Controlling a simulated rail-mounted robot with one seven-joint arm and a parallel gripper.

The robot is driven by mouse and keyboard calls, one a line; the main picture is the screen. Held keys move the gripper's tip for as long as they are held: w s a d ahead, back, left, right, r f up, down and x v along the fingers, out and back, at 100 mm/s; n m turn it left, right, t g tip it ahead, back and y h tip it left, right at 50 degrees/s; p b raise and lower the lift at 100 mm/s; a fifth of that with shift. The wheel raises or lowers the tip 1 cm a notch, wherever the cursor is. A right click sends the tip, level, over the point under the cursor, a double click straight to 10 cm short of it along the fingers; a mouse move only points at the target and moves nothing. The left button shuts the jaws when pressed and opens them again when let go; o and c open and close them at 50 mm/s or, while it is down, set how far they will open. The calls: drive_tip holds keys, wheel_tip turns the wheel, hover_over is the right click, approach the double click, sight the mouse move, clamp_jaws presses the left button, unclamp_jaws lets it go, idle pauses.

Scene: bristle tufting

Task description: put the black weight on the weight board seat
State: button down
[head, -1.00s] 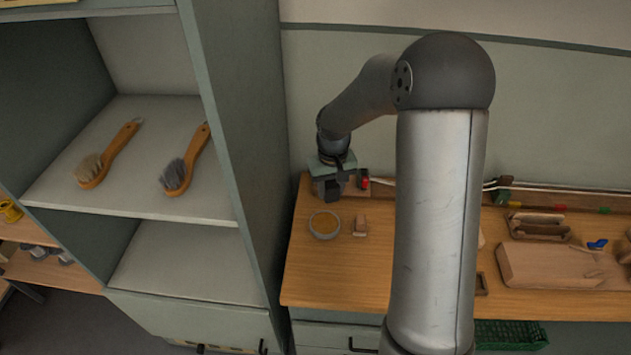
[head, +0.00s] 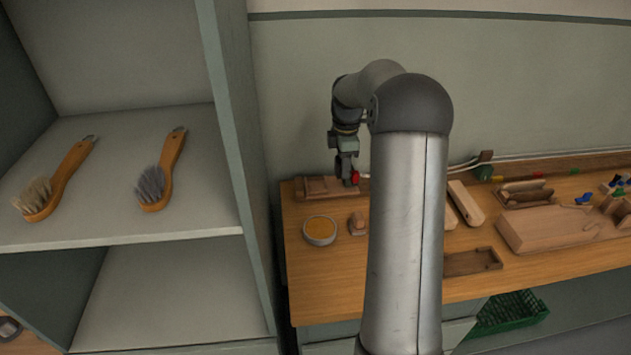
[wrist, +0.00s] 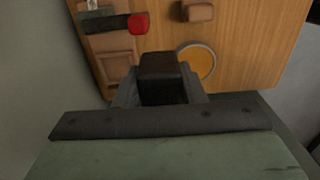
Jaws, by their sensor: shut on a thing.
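My gripper (wrist: 160,92) is shut on the black weight (wrist: 162,68), a dark block between the fingers in the wrist view. In the head view my gripper (head: 346,168) is at the back left of the bench, over or beside the right part of a wooden board (head: 318,187), which looks like the weight board. In the wrist view this board (wrist: 113,45) lies ahead and left of the weight, with shallow recesses. The weight's underside and its gap to the board are hidden.
A black bar with a red end (wrist: 138,24) lies across the board. A round dish with yellow contents (head: 320,230) and a small wooden block (head: 357,224) stand in front. A wall is close behind. My arm hides part of the bench (head: 320,290).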

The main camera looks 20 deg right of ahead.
drive_tip(key=w+a+f+p, duration=0.1)
drive_tip(key=w+f, duration=0.1)
drive_tip(key=w, duration=0.1)
drive_tip(key=w+f+p, duration=0.1)
drive_tip(key=w+f, duration=0.2)
drive_tip(key=w, duration=0.1)
drive_tip(key=w+a+f+p, duration=0.1)
drive_tip(key=w+f, duration=0.2)
drive_tip(key=shift+w+a+f, duration=0.1)
drive_tip(key=shift+w+a, duration=0.2)
drive_tip(key=shift+a, duration=0.05)
drive_tip(key=shift+w+a+f, duration=0.1)
drive_tip(key=shift+w+f, duration=0.05)
drive_tip(key=shift+f, duration=0.2)
drive_tip(key=shift+f+p, duration=0.35)
drive_tip(key=shift+f, duration=1)
drive_tip(key=shift+f, duration=0.2)
drive_tip(key=c, duration=0.9)
unclamp_jaws()
